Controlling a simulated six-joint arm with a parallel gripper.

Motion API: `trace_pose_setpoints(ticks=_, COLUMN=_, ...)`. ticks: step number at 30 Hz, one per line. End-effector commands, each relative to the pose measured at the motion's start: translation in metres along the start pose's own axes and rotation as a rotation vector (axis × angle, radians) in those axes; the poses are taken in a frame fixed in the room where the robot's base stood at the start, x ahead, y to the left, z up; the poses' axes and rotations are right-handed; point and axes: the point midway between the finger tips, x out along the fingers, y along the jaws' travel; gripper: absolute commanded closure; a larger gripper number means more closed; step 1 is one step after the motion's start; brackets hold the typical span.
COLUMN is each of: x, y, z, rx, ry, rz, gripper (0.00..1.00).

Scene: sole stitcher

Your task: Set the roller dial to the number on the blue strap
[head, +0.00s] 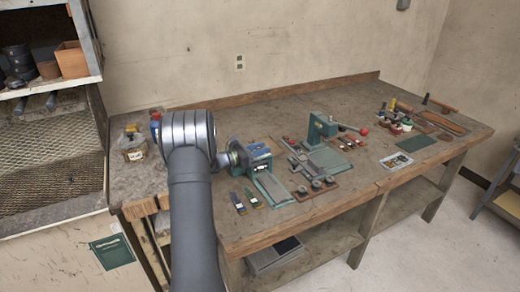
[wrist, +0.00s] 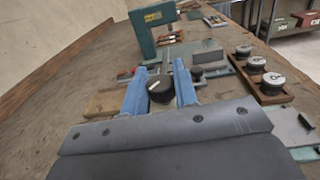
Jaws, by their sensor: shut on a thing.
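A dark round dial (wrist: 160,92) with a white mark on its top sits between the two blue fingers of my gripper (wrist: 160,82) in the wrist view. The fingers are shut on it, one on each side. The number the dial points at cannot be read. In the head view, my arm reaches over the left part of the bench, and the dial cannot be made out. Two small dark strap-like pieces, a left one (head: 237,203) and a right one (head: 251,199), lie near the front edge. I cannot tell which is the blue strap or read a number.
A green press frame (head: 319,131) with a red-knobbed lever stands mid-bench; its frame also shows in the wrist view (wrist: 143,38). A wooden tray (wrist: 249,86) with round dark-sided pieces is to the right of the fingers. Jars stand at the bench's left end.

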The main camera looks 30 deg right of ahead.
Motion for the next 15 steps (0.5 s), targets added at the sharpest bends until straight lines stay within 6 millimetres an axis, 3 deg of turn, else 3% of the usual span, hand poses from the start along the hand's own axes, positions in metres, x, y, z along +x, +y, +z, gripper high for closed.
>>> trace_pose_setpoints(ticks=6, x=0.0008, y=0.0008, z=0.0000, rx=0.002, ry=-0.001, rz=-0.177, gripper=0.96)
trace_pose_setpoints(ticks=15, x=0.0003, y=-0.0002, z=0.0005, rx=0.000, ry=0.002, rz=-0.241, gripper=0.96)
